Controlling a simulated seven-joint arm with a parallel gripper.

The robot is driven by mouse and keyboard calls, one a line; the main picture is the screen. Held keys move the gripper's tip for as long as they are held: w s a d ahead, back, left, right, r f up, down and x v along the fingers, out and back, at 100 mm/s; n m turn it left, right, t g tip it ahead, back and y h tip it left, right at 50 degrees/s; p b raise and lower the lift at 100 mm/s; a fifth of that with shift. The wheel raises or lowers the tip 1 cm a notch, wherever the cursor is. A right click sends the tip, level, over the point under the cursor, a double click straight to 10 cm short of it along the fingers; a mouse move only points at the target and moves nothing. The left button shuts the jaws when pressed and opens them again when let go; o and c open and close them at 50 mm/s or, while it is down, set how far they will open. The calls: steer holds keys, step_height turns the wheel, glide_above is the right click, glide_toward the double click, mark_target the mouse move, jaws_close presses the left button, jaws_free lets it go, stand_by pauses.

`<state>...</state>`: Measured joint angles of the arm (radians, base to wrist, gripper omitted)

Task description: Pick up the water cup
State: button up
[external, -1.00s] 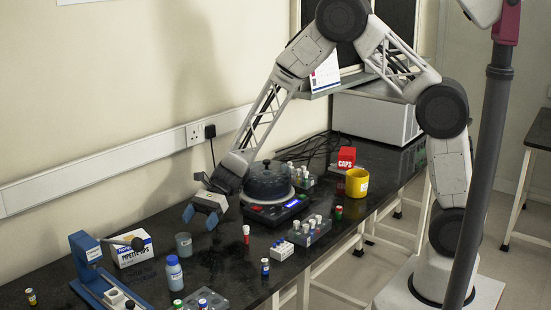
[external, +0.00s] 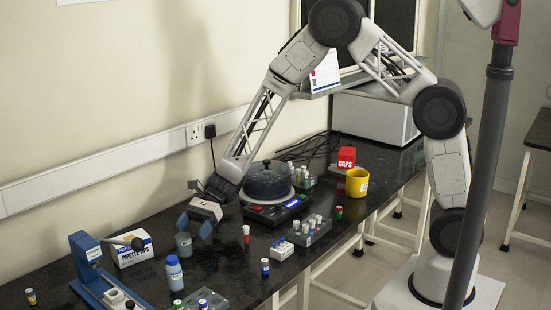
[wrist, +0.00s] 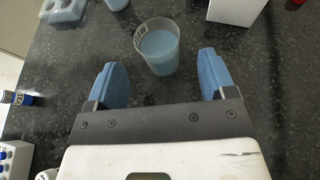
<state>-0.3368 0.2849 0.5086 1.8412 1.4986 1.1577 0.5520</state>
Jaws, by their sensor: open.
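The water cup (external: 184,245) is a small clear beaker standing upright on the black bench. In the wrist view the water cup (wrist: 159,47) holds pale blue liquid and sits ahead of my fingertips, roughly centred between them. My gripper (external: 194,224) is low over the bench, just beside the cup on its right and far side. In the wrist view my gripper (wrist: 164,80) has its two blue fingers wide apart with nothing between them but bench and the near side of the cup close by. I cannot tell the exact gap to the cup.
A blue-capped bottle (external: 174,272) stands just in front of the cup. A pipette tips box (external: 135,247) and a blue stand (external: 88,262) are to the left. A red-capped tube (external: 246,236) and a centrifuge (external: 270,183) are to the right.

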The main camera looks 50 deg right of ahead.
mark_target(185, 238)
steer(key=shift+x, duration=2.6)
steer(key=shift+r, duration=0.1)
steer(key=c, duration=1)
steer(key=shift+r, duration=0.15)
step_height(185, 238, up, 10)
